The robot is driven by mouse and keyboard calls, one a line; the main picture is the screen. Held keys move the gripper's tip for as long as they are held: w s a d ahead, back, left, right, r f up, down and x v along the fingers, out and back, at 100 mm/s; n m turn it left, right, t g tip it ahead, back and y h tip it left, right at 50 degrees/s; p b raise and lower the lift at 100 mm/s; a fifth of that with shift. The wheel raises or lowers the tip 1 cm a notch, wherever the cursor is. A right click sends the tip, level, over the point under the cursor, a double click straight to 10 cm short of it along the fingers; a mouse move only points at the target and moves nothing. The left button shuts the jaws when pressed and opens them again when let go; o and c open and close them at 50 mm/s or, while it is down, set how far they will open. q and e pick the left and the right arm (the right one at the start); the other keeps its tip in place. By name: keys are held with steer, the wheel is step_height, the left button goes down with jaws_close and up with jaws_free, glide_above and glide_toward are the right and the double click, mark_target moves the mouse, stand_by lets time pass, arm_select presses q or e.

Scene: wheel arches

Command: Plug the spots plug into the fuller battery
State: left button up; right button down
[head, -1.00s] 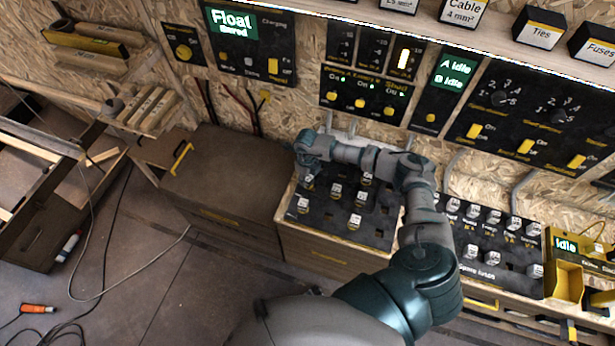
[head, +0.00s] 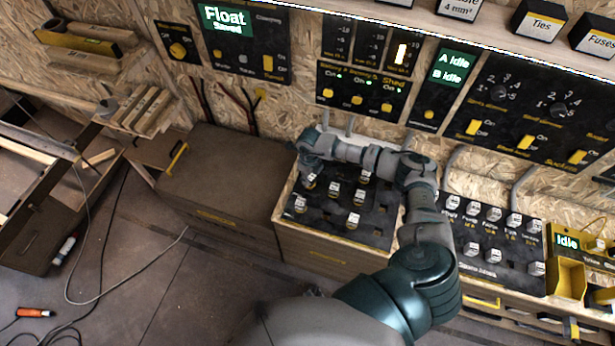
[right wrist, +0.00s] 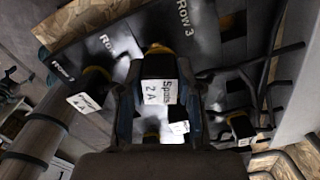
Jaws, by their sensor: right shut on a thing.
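My right gripper (head: 311,170) is over the far left part of the dark sloped plug board (head: 322,214). In the right wrist view the gripper (right wrist: 160,112) is shut on the spots plug (right wrist: 161,88), whose white label reads Spots, 2 A. The plug is black with a yellow band at its far end; I cannot tell whether it is seated in the board. Three battery-style gauges (head: 371,45) hang on the wall; only the right one shows a lit bar (head: 401,53). My left gripper is not in view.
Other white-labelled plugs (head: 354,220) stand on the board close to the gripper. A second board (head: 500,262) of fuses lies to the right. A brown box (head: 225,185) stands left of the plug board, its top clear. A yellow tester (head: 566,275) sits at far right.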

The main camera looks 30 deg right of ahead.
steer(key=shift+d, duration=0.3)
steer(key=shift+d+f, duration=0.1)
steer(key=shift+d, duration=0.05)
steer(key=shift+a+f+b, duration=0.3)
steer(key=shift+f+b, duration=0.1)
steer(key=shift+f, duration=0.15)
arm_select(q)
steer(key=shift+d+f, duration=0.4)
arm_select(e)
steer(key=shift+d, duration=0.1)
steer(key=shift+a, duration=0.3)
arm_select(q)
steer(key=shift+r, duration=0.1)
arm_select(e)
steer(key=shift+c, duration=1.1)
jaws_free()
